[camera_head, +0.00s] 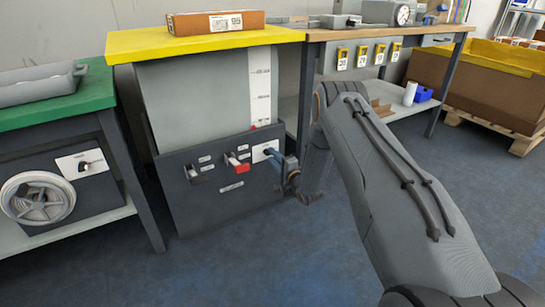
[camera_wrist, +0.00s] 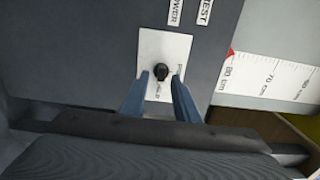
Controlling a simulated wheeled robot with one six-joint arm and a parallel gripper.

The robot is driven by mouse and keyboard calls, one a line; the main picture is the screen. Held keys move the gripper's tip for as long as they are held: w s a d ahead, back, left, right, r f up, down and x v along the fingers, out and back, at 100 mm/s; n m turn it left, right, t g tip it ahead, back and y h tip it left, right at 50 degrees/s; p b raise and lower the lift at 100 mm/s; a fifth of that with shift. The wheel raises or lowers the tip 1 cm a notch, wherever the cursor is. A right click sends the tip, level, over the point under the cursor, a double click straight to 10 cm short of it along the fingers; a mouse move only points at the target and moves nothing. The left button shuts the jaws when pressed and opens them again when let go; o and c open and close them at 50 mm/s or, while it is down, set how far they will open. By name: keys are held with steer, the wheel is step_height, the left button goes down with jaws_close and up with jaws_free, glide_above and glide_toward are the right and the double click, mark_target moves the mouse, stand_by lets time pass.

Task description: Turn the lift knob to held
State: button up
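The black lift knob (camera_wrist: 160,70) sits on a white plate (camera_wrist: 176,47) on the dark front panel, and the plate also shows in the head view (camera_head: 259,153). Lettering on the plate is partly hidden by my fingers and too small to read surely. My gripper (camera_wrist: 160,80) has two blue fingers, one on each side of the knob, with narrow gaps visible between them and it. I cannot tell how deep the fingertips reach. In the head view my gripper (camera_head: 274,158) is at the panel's right end, its fingertips partly hidden.
Left of the plate are a red lever (camera_head: 237,163) and a black lever (camera_head: 197,175). A centimetre scale (camera_head: 260,90) runs up the grey column under the yellow top (camera_head: 200,42), which bears a brown box (camera_head: 215,22). A green bench (camera_head: 60,105) with a handwheel (camera_head: 38,198) stands left.

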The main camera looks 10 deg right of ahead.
steer(key=p+v, duration=0.2)
steer(key=v, duration=0.5)
